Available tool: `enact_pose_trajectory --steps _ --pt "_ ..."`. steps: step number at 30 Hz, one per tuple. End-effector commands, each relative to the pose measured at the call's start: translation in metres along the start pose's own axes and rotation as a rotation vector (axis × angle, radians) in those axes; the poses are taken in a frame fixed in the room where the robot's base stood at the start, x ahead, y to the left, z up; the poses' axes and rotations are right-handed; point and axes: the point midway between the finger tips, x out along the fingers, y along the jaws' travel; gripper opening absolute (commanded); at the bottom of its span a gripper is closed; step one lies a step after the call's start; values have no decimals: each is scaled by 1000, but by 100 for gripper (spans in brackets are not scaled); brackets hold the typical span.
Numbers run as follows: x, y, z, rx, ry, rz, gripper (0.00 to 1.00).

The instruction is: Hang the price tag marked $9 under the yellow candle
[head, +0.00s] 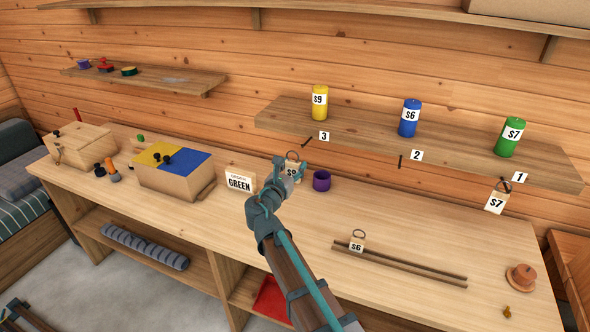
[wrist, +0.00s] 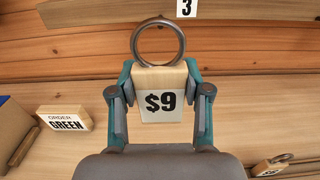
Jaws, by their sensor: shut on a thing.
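My gripper (head: 287,180) is shut on the $9 price tag (wrist: 160,103), a small wooden block with a metal ring upright on top. It also shows in the head view (head: 292,172), held above the bench and below the shelf. The yellow candle (head: 319,103), labelled $9, stands at the left of the shelf. A dark peg (head: 307,142) sticks out of the shelf's front edge below it, beside the number 3 plate (head: 324,136). That plate also shows at the top of the wrist view (wrist: 187,8).
A blue candle (head: 409,118) and a green candle (head: 510,137) share the shelf (head: 460,134). The $7 tag (head: 496,202) hangs under the green candle. The $6 tag (head: 356,242) is by two rods on the bench. A purple cup (head: 321,181) and "ORDER GREEN" sign (head: 240,183) stand near my gripper.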

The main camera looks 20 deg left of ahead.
Motion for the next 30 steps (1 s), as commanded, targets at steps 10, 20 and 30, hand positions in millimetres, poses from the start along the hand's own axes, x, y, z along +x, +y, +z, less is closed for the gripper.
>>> enact_pose_trajectory --steps 10,20,30 --pt "15 1 -2 -1 0 1 25" --pt "33 1 -3 -1 0 1 25" --pt "52 1 -5 -1 0 1 25"
